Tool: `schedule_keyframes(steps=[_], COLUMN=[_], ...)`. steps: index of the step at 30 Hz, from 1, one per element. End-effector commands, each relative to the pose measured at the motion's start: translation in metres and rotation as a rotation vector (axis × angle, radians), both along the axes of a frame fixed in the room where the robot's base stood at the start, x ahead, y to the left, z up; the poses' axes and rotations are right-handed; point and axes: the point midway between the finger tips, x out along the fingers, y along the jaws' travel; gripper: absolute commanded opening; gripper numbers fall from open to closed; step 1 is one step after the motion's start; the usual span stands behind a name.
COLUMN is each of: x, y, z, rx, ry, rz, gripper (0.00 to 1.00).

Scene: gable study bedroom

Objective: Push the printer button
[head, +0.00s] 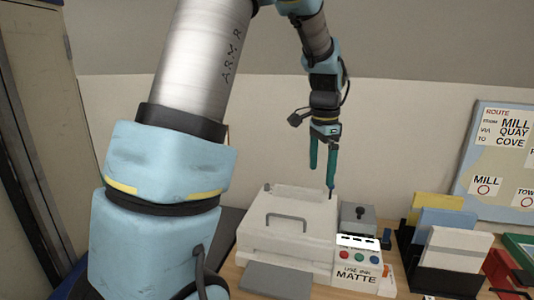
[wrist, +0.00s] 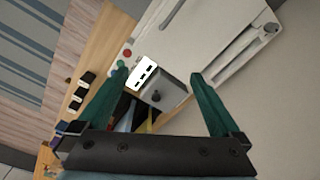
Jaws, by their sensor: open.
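The white printer (head: 290,228) stands on the desk, with a handle on its lid and a tray at its front. On the panel at its right are a red button (head: 345,254), a green button (head: 359,257) and a blue button (head: 372,258) in a row. My gripper (head: 322,180) is open and empty, pointing down above the printer's back right part. In the wrist view the red button (wrist: 127,53) and green button (wrist: 121,63) show by the left fingertip; the blue one is not clearly seen there.
A grey box with a knob (head: 358,219) sits behind the buttons; it lies between my fingers in the wrist view (wrist: 168,92). A black organizer with folders (head: 449,252) stands to the right. A wall and a route board (head: 500,160) are behind.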

Motion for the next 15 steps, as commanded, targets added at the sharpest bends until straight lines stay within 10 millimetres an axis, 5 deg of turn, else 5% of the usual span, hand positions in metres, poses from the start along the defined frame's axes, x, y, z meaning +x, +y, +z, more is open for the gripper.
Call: schedule_keyframes(steps=[1, 6, 10, 15], x=[-0.005, -0.042, -0.077, -0.107], y=[0.041, 0.141, 0.191, 0.221], z=[-0.006, -0.03, -0.045, -0.057], rx=[-0.009, -0.048, -0.073, -0.093], ry=[-0.005, -0.032, -0.05, -0.063], rz=[0.158, 0.663, 0.963, 1.179], gripper=[1.0, 1.0, 1.0, 1.0])
